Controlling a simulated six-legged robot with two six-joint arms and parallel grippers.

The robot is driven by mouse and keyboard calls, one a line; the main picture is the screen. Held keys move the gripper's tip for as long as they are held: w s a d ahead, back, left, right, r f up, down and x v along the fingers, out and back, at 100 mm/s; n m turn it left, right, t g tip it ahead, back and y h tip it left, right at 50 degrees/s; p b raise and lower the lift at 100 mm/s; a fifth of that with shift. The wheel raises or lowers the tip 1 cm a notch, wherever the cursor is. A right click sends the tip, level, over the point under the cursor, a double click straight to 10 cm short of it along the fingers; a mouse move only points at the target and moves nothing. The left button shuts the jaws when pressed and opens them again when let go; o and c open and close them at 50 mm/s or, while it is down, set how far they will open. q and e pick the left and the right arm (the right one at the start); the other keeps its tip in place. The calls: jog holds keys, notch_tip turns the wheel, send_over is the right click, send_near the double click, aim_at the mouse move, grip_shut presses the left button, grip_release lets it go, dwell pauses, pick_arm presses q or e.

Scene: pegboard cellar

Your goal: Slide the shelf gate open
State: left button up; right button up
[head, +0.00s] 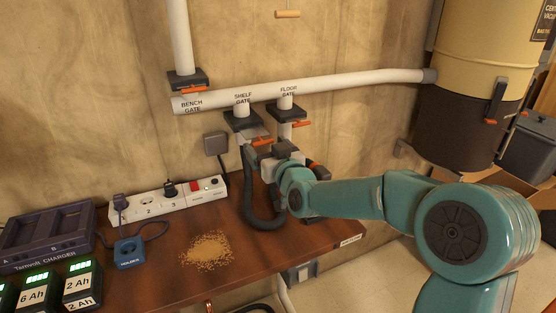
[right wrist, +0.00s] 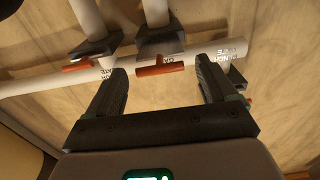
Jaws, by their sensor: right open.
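The shelf gate (head: 242,119) is a dark block under the white duct, below its "SHELF GATE" label. Its orange handle (head: 262,142) sticks out toward my right gripper (head: 268,153). In the right wrist view, which is upside down, the shelf gate's orange handle (right wrist: 160,67) appears between the two dark fingertips of the open right gripper (right wrist: 162,84). The fingers look apart from the handle, one on each side; the depth gap is hard to tell. My left gripper is not in view.
The floor gate (head: 286,103) with its orange handle (head: 302,123) sits close on the right; the bench gate (head: 188,80) is at the left. A black hose (head: 248,200) hangs below. A power strip (head: 165,202), charger (head: 48,236) and sawdust pile (head: 207,251) lie on the bench.

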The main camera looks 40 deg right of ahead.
jog(key=b+v, duration=0.2)
jog(key=v, duration=1.4)
jog(key=shift+r+b, duration=0.2)
jog(key=shift+b, duration=0.15)
jog(key=shift+a, duration=0.1)
